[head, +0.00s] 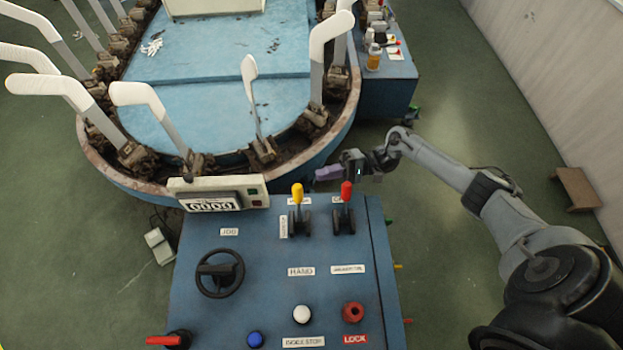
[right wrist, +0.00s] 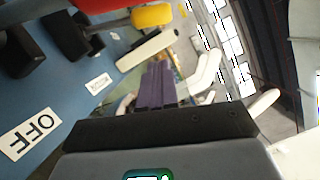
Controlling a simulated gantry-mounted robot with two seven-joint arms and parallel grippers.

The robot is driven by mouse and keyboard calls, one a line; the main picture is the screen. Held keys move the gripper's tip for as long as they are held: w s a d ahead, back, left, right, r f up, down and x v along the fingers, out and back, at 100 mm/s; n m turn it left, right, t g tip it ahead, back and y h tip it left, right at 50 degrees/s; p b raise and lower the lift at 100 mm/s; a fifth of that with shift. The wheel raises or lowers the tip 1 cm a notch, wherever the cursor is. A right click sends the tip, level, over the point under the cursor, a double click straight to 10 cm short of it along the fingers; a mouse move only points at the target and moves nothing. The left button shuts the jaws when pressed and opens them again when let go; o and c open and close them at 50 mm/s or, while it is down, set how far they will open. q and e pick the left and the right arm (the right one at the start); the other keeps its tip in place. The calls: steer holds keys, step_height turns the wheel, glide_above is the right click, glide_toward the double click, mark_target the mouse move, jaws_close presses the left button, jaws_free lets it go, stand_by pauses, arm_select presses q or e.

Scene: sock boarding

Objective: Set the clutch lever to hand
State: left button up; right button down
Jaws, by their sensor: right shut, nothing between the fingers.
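Two levers stand side by side on the blue control panel (head: 262,262): a yellow-knobbed lever (head: 297,195) and a red-knobbed lever (head: 346,192). Their small labels are hard to read, so I cannot tell for sure which is the clutch lever. A HAND label (head: 301,271) lies in front of the yellow lever. My right gripper (head: 326,174) is shut and empty, beyond the levers and touching neither. In the right wrist view its purple fingers (right wrist: 158,88) are together, with the yellow knob (right wrist: 151,16) above them. My left gripper is not in view.
The panel also carries a black handwheel (head: 220,273), a counter box (head: 218,194), a white button (head: 302,314), a blue button (head: 255,340) and a red knob (head: 352,312). Behind it is the blue oval machine (head: 215,85) with white sock forms. An OFF label (right wrist: 30,135) shows in the wrist view.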

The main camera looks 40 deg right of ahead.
mark_target(299, 206)
steer(key=a+r+p, duration=0.1)
steer(key=a+p, duration=0.1)
steer(key=a, duration=0.4)
steer(key=shift+s+r+p, duration=0.2)
steer(key=shift+r+p, duration=0.05)
steer(key=shift+p, duration=0.15)
steer(key=shift+s+a+r+p, duration=0.35)
steer(key=shift+s+p, duration=0.15)
steer(key=shift+p, duration=0.65)
